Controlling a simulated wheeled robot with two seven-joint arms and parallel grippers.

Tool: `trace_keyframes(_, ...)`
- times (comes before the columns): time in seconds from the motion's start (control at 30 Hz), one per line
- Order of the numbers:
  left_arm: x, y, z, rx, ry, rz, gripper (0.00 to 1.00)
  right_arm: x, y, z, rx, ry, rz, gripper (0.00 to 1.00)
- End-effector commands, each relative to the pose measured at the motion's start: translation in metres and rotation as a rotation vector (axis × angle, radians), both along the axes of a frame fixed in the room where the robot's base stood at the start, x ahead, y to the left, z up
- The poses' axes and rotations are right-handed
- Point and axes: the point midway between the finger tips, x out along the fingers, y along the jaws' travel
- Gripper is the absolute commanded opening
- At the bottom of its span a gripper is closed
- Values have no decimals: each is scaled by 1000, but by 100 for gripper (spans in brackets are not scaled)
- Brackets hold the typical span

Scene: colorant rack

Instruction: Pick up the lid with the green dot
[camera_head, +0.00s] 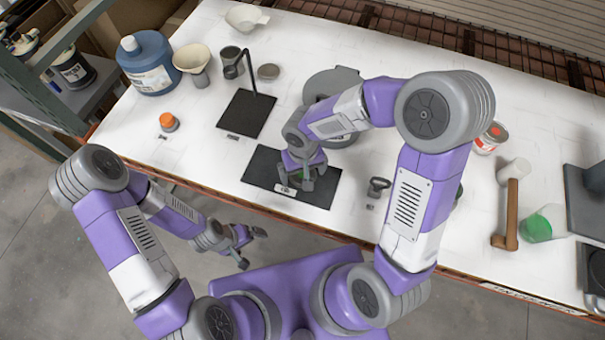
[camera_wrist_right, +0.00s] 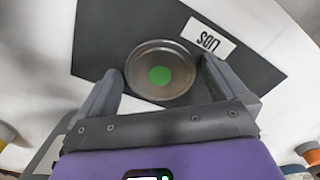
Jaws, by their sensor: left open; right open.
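The lid with the green dot (camera_wrist_right: 160,52) is a round metal lid lying on a black mat (camera_head: 325,190). In the right wrist view it sits between the two fingers of my right gripper (camera_wrist_right: 160,88), which is open around it. Whether the fingers touch the lid cannot be told. In the head view my right gripper (camera_head: 298,184) is low over the mat and covers most of the lid. My left gripper (camera_head: 248,248) is open and empty, off the front edge of the table.
A white label (camera_wrist_right: 208,42) lies on the mat beside the lid. On the table (camera_head: 205,175) stand a blue jug (camera_head: 150,65), an orange-capped bottle (camera_head: 168,121), a brown-handled mallet (camera_head: 511,205) and a green-filled cup (camera_head: 540,228). The table left of the mat is fairly clear.

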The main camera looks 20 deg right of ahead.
Motion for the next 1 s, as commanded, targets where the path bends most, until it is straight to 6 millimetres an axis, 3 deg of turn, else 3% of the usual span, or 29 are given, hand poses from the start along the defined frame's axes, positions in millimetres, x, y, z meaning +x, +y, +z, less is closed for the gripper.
trace_keyframes(0.1, 0, 0, 0, 0, 0, 0, 100, 0, 0, 0, 0, 0, 0, 100)
trace_keyframes(0.4, 0, 0, 0, 0, 0, 0, 100, 0, 0, 1, 0, 0, 0, 54)
trace_keyframes(0.73, 0, 0, 3, 0, 0, 0, 100, 1, 0, 10, -1, -2, -1, 54)
trace_keyframes(1.0, 0, 0, 14, 0, 0, 0, 100, 1, 0, 63, 1, -6, -2, 54)
